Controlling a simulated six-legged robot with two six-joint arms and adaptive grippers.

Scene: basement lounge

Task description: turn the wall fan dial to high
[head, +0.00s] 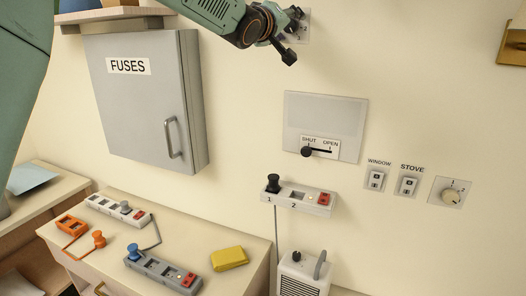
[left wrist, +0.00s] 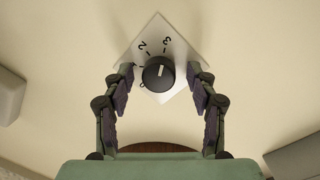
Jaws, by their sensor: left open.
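In the left wrist view a black round dial (left wrist: 158,74) sits on a pale square plate (left wrist: 180,48) that appears turned like a diamond. Numerals 2 and 3 show above it, and a 0 is partly visible at its lower left. A short white mark on the dial points upward, roughly toward the 3 side. My left gripper (left wrist: 160,76) is open, its fingers on either side of the dial, with gaps left and right. In the head view my left gripper (head: 291,36) is at the wall, partly covering the dial and its plate (head: 305,30). My right gripper is not in view.
A grey FUSES cabinet (head: 140,95) hangs left of the gripper. Power strips and a yellow block (head: 229,258) lie on a cabinet top below.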

